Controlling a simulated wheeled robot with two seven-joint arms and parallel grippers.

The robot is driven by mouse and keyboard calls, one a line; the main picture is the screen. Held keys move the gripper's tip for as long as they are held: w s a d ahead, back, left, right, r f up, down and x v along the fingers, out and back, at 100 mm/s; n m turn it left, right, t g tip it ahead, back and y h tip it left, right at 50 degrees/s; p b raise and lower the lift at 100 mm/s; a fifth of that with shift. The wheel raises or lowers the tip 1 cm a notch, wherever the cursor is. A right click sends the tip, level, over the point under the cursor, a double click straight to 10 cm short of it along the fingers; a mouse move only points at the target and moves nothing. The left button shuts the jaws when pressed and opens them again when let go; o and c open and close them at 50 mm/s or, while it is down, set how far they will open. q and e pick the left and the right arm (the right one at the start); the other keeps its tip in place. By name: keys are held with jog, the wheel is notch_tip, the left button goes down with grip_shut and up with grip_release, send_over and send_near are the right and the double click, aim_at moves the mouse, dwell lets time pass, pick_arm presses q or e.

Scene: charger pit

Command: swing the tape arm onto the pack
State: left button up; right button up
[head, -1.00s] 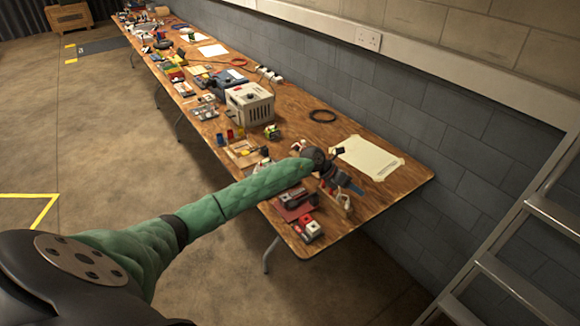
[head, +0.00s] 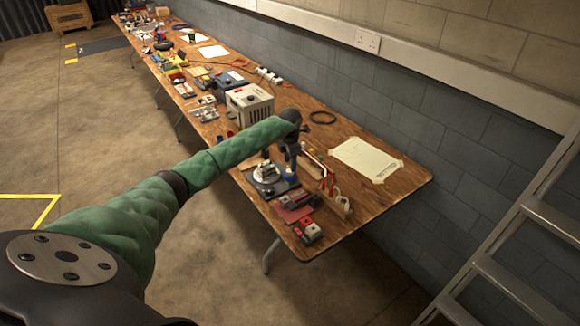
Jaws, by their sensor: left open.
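My left gripper (head: 291,164) hangs down from its wrist over the near end of the bench. It is open, but its fingertips are small and dark. A small fixture with a dark round base and pale metal parts (head: 266,174) stands just left of the gripper. The tape arm and the pack are too small to tell apart there, and the gripper and forearm may hide part of them. I cannot tell whether the gripper touches the fixture. My right gripper is not in view.
The long wooden bench (head: 392,204) runs along the wall. A taped paper sheet (head: 366,158), a grey box (head: 249,104) and red-and-grey blocks (head: 308,234) lie nearby. A ladder (head: 500,275) stands at right.

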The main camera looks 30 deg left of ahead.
aim_at(288, 173)
pick_arm(q)
jog(key=shift+f+p, duration=0.6)
jog(key=shift+f, duration=1.3)
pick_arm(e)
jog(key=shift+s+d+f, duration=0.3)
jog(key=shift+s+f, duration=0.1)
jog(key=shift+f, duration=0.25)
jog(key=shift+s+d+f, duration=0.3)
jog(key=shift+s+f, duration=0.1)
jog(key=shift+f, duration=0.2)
pick_arm(q)
jog(key=shift+c, duration=0.4)
jog(key=c, duration=0.9)
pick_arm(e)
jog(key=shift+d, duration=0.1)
